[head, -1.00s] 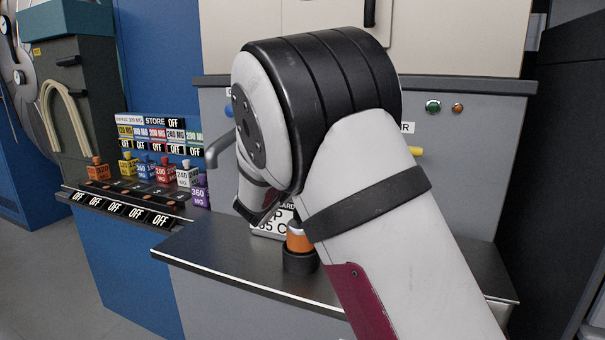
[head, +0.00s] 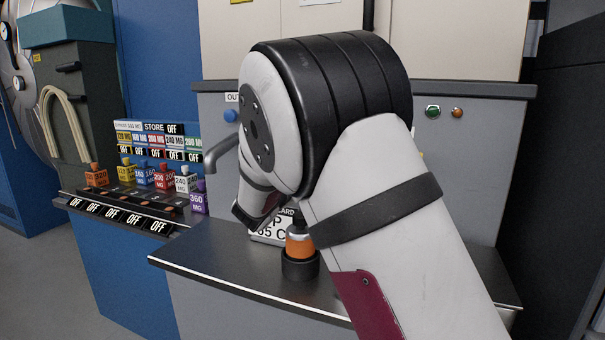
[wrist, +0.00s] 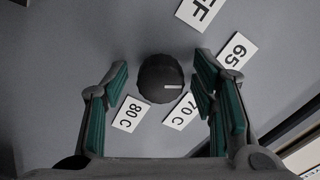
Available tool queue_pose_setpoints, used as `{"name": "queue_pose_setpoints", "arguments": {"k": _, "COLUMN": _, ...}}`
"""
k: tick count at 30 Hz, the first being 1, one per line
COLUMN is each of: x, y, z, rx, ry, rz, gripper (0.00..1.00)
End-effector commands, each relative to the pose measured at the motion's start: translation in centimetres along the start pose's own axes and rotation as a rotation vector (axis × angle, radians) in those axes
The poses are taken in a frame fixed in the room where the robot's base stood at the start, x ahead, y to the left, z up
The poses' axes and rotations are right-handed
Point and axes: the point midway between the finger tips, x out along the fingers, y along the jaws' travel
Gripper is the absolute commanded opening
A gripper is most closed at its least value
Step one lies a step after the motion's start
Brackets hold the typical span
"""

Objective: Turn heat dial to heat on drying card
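The heat dial (wrist: 158,76) is a dark round knob with a short white mark pointing right in the wrist view. Around it are labels reading 80 C (wrist: 130,114), 70 C (wrist: 182,110), 65 (wrist: 237,50), partly cut off, and one ending in F (wrist: 200,12). My gripper (wrist: 161,72) is open, with one finger on each side of the dial and gaps between. My arm hides the dial in the head view.
An orange-and-black bottle-like item (head: 300,249) stands in front of the card on the metal bench (head: 225,250). Several coloured MG blocks (head: 165,179) and OFF labels line the blue unit at left. A grey spout (head: 220,150) juts out beside my arm.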

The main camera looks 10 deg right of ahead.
Motion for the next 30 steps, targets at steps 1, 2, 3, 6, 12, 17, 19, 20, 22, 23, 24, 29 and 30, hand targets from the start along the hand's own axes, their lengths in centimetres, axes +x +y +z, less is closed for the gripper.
{"name": "queue_pose_setpoints", "arguments": {"k": 1, "x": 0.0, "y": 0.0, "z": 0.0, "rx": 0.0, "ry": 0.0, "rz": 0.0, "gripper": 0.53}}
{"name": "queue_pose_setpoints", "arguments": {"k": 2, "x": 0.0, "y": 0.0, "z": 0.0, "rx": 0.0, "ry": 0.0, "rz": 0.0, "gripper": 0.53}}
{"name": "queue_pose_setpoints", "arguments": {"k": 3, "x": 0.0, "y": 0.0, "z": 0.0, "rx": 0.0, "ry": 0.0, "rz": -0.001, "gripper": 0.53}}
{"name": "queue_pose_setpoints", "arguments": {"k": 6, "x": -0.5, "y": -0.1, "z": 0.1, "rx": 0.0, "ry": -0.001, "rz": -0.001, "gripper": 0.53}}
{"name": "queue_pose_setpoints", "arguments": {"k": 12, "x": -3.4, "y": -0.1, "z": 0.1, "rx": 0.0, "ry": -0.003, "rz": -0.002, "gripper": 0.53}}
{"name": "queue_pose_setpoints", "arguments": {"k": 17, "x": -6.8, "y": -0.1, "z": 0.1, "rx": 0.0, "ry": -0.003, "rz": -0.002, "gripper": 0.53}}
{"name": "queue_pose_setpoints", "arguments": {"k": 19, "x": -8.2, "y": -0.1, "z": 0.1, "rx": 0.0, "ry": -0.003, "rz": -0.001, "gripper": 0.53}}
{"name": "queue_pose_setpoints", "arguments": {"k": 20, "x": -8.7, "y": -0.1, "z": 0.1, "rx": 0.0, "ry": -0.003, "rz": -0.001, "gripper": 0.53}}
{"name": "queue_pose_setpoints", "arguments": {"k": 22, "x": -9.8, "y": -0.1, "z": 0.0, "rx": 0.0, "ry": -0.002, "rz": -0.001, "gripper": 0.53}}
{"name": "queue_pose_setpoints", "arguments": {"k": 23, "x": -10.2, "y": -0.1, "z": 0.1, "rx": 0.0, "ry": -0.002, "rz": -0.001, "gripper": 0.53}}
{"name": "queue_pose_setpoints", "arguments": {"k": 24, "x": -10.7, "y": 0.0, "z": 0.1, "rx": 0.0, "ry": -0.002, "rz": 0.0, "gripper": 0.53}}
{"name": "queue_pose_setpoints", "arguments": {"k": 29, "x": -11.8, "y": 0.0, "z": 0.0, "rx": 0.0, "ry": -0.001, "rz": 0.0, "gripper": 0.53}}
{"name": "queue_pose_setpoints", "arguments": {"k": 30, "x": -11.9, "y": 0.0, "z": 0.0, "rx": 0.0, "ry": -0.001, "rz": 0.0, "gripper": 0.53}}
